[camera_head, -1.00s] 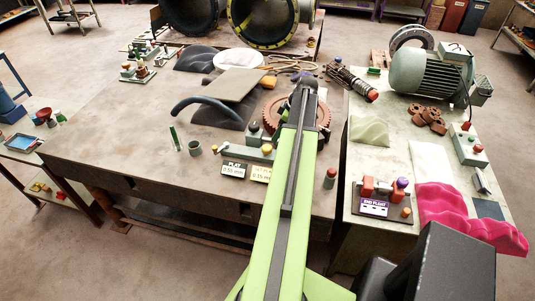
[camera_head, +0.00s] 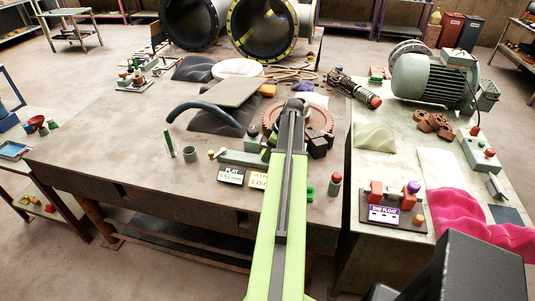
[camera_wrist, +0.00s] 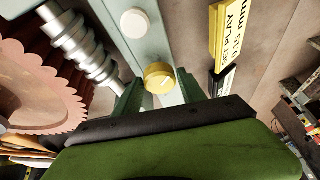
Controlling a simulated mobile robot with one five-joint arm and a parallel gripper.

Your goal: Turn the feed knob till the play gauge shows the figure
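The yellow feed knob (camera_wrist: 158,78) is in the wrist view, on a pale grey bar beside a white button (camera_wrist: 135,22). My gripper (camera_wrist: 160,92) is open, with its green fingers on either side of the knob and seemingly a small gap at each side. The black play gauge (camera_head: 231,176) appears to read 0.55 mm in the head view. Next to it the yellow set-play card (camera_head: 258,180) seems to read 0.15 mm, partly blurred. In the head view my arm covers part of the knob area.
A rust-red gear (camera_wrist: 35,90) and a steel worm screw (camera_wrist: 85,50) lie close to the left of my gripper. On the right bench are a purple end-float block (camera_head: 384,214) and a motor (camera_head: 430,80).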

